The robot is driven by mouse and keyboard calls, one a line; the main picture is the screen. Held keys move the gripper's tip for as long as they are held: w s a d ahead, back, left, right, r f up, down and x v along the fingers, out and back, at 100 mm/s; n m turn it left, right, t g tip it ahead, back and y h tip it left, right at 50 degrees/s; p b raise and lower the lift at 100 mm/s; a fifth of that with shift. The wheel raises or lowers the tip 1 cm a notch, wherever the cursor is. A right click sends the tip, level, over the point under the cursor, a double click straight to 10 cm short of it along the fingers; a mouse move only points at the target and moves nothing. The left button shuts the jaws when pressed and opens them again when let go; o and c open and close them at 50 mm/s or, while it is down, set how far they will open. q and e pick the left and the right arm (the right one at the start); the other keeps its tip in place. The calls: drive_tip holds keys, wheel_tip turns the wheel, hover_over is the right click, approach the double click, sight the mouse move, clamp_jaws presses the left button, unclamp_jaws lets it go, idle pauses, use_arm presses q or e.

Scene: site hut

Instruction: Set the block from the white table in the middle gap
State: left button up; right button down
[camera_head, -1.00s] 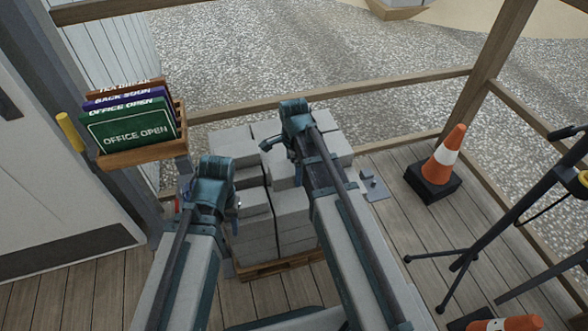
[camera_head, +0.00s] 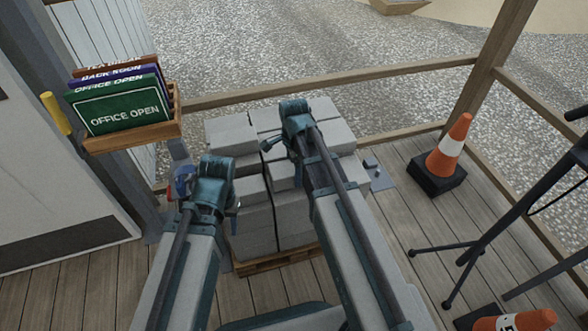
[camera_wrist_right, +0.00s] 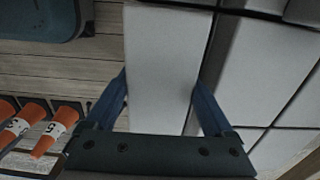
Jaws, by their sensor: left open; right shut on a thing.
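A stack of pale grey blocks (camera_head: 232,135) stands on a wooden pallet (camera_head: 275,261), with dark seams between the blocks. My right gripper (camera_head: 292,146) is over the stack; its arm hides part of the top. In the right wrist view it is shut on a pale grey block (camera_wrist_right: 165,60), one finger along each long side. The stack (camera_wrist_right: 270,75) lies just right of that block there; I cannot tell whether they touch. My left gripper (camera_head: 222,200) is open at the stack's left side, its fingers mostly hidden. The middle gap cannot be made out clearly, and no white table shows.
A wooden rack (camera_head: 135,135) with office signs hangs at the left. An orange cone (camera_head: 450,148) stands at the right, with another cone (camera_head: 512,321) at the lower right edge. A black tripod (camera_head: 475,240) stands between them. Wooden rails (camera_head: 400,77) border the deck.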

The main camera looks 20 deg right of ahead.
drive_tip(key=shift+f+b, duration=1.5)
drive_tip(key=shift+f, duration=0.25)
unclamp_jaws()
drive_tip(key=shift+r, duration=0.15)
wheel_tip(320, 180, up, 14)
drive_tip(key=p, duration=1.4)
drive_tip(key=shift+f, duration=0.2)
